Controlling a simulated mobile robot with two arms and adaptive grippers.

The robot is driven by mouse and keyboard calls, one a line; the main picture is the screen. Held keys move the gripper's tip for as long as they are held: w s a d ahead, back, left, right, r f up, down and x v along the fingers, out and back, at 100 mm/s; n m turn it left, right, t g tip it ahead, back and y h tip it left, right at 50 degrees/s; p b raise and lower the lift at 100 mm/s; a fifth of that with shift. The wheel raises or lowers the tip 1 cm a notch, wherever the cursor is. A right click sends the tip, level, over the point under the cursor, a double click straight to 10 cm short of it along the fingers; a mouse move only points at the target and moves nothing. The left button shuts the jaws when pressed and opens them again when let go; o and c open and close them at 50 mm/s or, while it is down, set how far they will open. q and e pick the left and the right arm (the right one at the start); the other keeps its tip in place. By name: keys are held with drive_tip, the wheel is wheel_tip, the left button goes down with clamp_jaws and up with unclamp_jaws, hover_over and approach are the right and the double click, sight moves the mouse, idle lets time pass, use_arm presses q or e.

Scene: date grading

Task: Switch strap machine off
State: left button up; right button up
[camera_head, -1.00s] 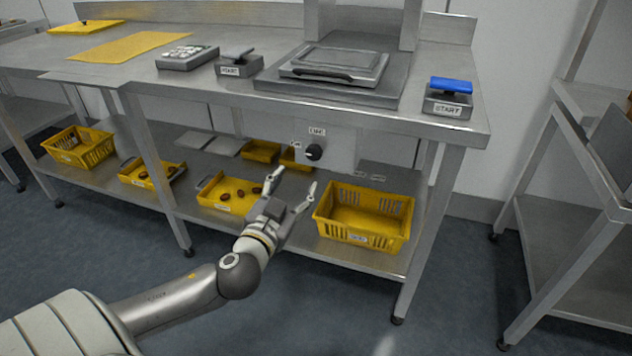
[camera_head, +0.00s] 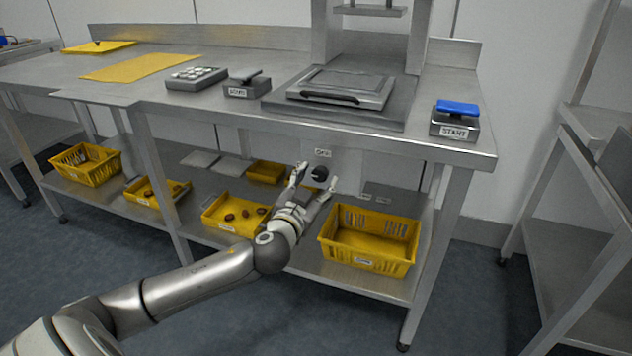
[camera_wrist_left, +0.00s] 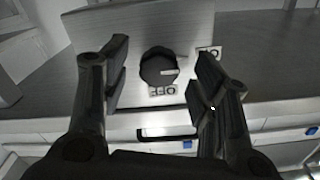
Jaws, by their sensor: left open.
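The strap machine's black rotary knob (camera_head: 319,174) sits on a grey metal panel (camera_head: 346,160) under the bench's front edge. A small label (camera_head: 323,153) is above it. In the left wrist view the knob (camera_wrist_left: 158,66) lies between and beyond the two fingers, with a pale mark on its face and labels beside it. My left gripper (camera_head: 316,181) is open in front of the knob, with its fingers on either side of it. I see a gap between fingers and knob in the wrist view; contact is not visible. My right gripper is not in view.
The machine with a flat plate (camera_head: 345,85) stands on the steel bench. A blue-topped START switch (camera_head: 455,115) is at the right, another START box (camera_head: 247,85) at the left. A yellow crate (camera_head: 370,238) and a yellow tray with dates (camera_head: 222,208) are on the lower shelf.

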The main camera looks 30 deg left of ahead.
use_arm(q)
drive_tip(key=shift+w+a, duration=0.1)
drive_tip(key=shift+w, duration=0.3)
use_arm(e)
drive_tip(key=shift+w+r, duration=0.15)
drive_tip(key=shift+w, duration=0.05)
